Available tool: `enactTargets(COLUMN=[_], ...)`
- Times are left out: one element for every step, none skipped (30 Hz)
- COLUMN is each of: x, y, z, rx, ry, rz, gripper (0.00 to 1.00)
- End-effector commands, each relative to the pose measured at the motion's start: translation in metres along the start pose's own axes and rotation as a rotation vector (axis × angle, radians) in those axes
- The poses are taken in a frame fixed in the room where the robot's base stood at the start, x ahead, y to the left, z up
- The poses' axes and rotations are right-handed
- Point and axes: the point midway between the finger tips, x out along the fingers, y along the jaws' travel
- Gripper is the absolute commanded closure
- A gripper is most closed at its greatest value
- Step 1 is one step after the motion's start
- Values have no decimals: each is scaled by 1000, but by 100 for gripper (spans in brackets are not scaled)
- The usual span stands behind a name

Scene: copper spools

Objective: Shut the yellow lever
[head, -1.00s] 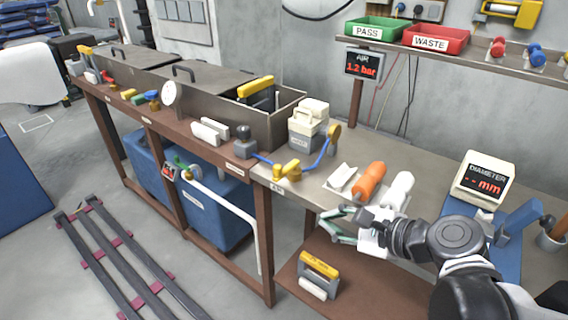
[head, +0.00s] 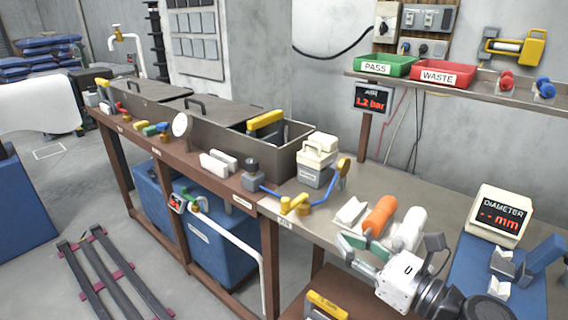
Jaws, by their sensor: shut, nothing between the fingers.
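A yellow valve with a stubby lever (head: 293,205) sits at the front edge of the bench, above a small label that seems to read AIR. A blue hose runs beside it. Whether its lever stands open or closed is too small to tell. My gripper (head: 362,248), with green-padded fingers and a white body, is low at the right, in front of the bench edge. It is shut and empty, to the right of and below the yellow valve, not touching it.
An orange spool (head: 379,215) and a white spool (head: 409,229) lie close behind my gripper. A white-and-grey box (head: 316,160) and a metal tank (head: 240,148) stand behind the valve. The gauge (head: 365,97) reads 1.2 bar. A diameter display (head: 499,217) stands at right.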

Motion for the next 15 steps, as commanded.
enactTargets(x=[4, 6, 10, 13, 16, 20, 23, 27, 31, 35, 38, 43, 46, 50, 55], y=[1, 1, 1, 1, 1, 2, 2, 1, 1, 1, 1, 1, 1, 1, 1], z=[0, 0, 0, 0, -1, -1, -1, -1, -1, -1, -1, -1, -1, -1, -1], rx=[0, 0, -1, -1, -1, -1, -1, -1, -1, -1, -1, -1, -1, -1, -1], ry=[0, 0, 0, 0, 0, 0, 0, 0, 1, 1, 1, 1, 1, 1, 1], rz=[3, 3, 4, 4, 5, 5, 5, 5, 5, 5, 5, 5, 5, 4, 5], gripper=[100, 100, 100, 100, 100, 100, 100, 100, 100, 100, 100, 100, 100, 100, 100])
